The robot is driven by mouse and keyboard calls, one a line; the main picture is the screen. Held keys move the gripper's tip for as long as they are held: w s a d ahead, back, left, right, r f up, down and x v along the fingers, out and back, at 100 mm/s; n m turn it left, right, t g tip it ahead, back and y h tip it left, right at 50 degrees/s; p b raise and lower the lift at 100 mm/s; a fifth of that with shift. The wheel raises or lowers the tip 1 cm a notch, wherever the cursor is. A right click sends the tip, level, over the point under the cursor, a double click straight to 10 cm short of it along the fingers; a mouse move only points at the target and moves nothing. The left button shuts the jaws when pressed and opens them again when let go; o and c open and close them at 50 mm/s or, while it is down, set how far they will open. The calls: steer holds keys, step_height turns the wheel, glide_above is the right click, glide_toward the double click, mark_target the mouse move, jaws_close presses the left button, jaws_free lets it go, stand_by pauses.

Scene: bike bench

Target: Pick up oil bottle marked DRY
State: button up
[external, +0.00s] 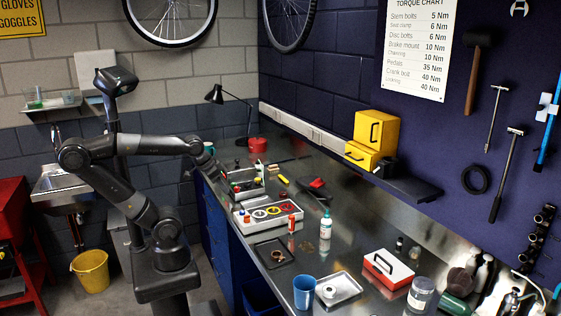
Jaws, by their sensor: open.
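No marking DRY can be read on any bottle at this size. A white bottle with a teal band (326,226) stands upright on the metal bench, right of the parts tray. A small red bottle (291,224) stands in front of that tray. Another small white and red bottle (259,169) stands by the dark tool caddy at the back. Small dark bottles (399,243) stand near the red-lidded box. I cannot tell which is the oil bottle. My gripper (210,167) hangs over the bench's left back edge, left of the caddy and apart from these bottles. It is open; its fingertips are small and dark.
The caddy (243,185) and grey parts tray (268,214) fill the bench's left side. A shelf (405,184) juts from the wall.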

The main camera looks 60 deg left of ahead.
steer(key=shift+o, duration=0.5)
steer(key=o, duration=0.3)
steer(key=shift+o, duration=0.2)
